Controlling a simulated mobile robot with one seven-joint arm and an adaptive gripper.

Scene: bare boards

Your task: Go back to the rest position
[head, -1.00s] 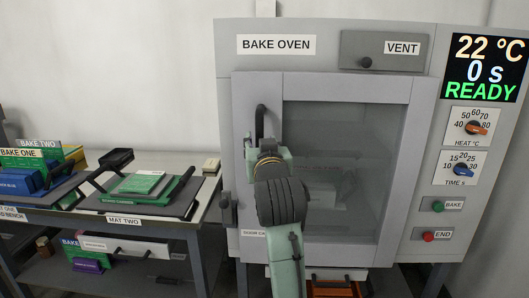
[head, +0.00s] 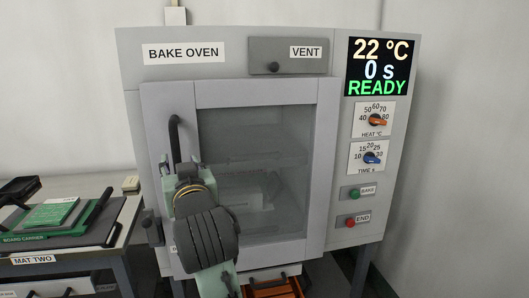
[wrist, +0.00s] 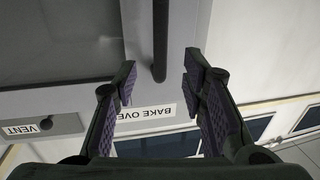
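My gripper (wrist: 158,90) is open in the wrist view, its two padded fingers well apart with nothing between them. The oven's dark vertical door handle (wrist: 160,40) lies beyond the fingertips in that view; I cannot tell the exact gap. In the head view my arm stands in front of the bake oven (head: 155,110), near the door handle (head: 174,135), and hides the lower left of the door. The fingers are mostly hidden there. The oven door (head: 325,150) looks shut, and its display (head: 378,66) reads 22 °C, 0 s, READY.
A bench (head: 125,212) with a mat and a green board carrier (head: 50,213) stands at the left. The vent knob (head: 274,67) is at the oven's top. The bake button (head: 354,194) and end button (head: 350,222) are on its right side. An orange drawer (head: 272,288) shows below.

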